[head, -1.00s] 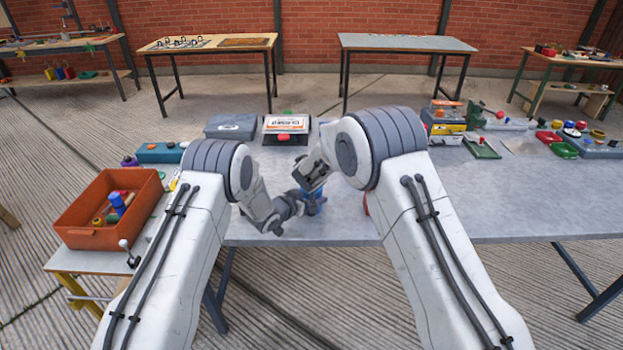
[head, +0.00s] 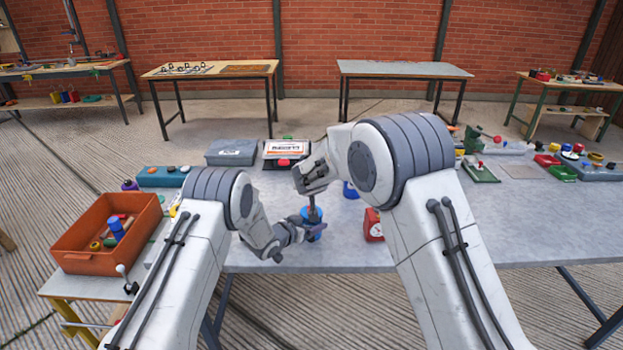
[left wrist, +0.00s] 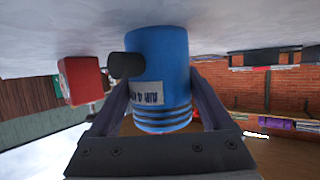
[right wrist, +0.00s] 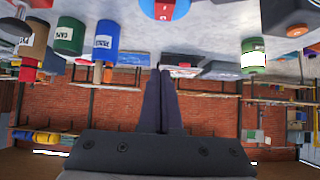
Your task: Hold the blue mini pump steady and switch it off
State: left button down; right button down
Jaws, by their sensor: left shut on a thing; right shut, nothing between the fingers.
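The blue mini pump (head: 312,232) stands upright near the table's front edge. In the left wrist view the pump (left wrist: 160,62) shows a black nozzle and a pale label, upside down. My left gripper (head: 292,230) is shut around its sides; the fingers (left wrist: 158,95) flank the body. My right gripper (head: 313,212) is shut and empty, pointing down just above the pump's top. In the right wrist view the pump's blue top with a red switch (right wrist: 166,9) shows at the upper edge, beyond the closed fingertips (right wrist: 161,75). I cannot tell whether they touch it.
A red box with a white face (head: 373,225) stands right of the pump, close by; it also shows in the left wrist view (left wrist: 80,80). A blue item (head: 350,190) stands behind. An orange bin (head: 85,258) is at left. The table's right front is clear.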

jog(key=s+r, duration=0.4)
jog(key=r, duration=0.1)
jog(key=shift+r, duration=0.15)
pick_arm(q)
grip_release()
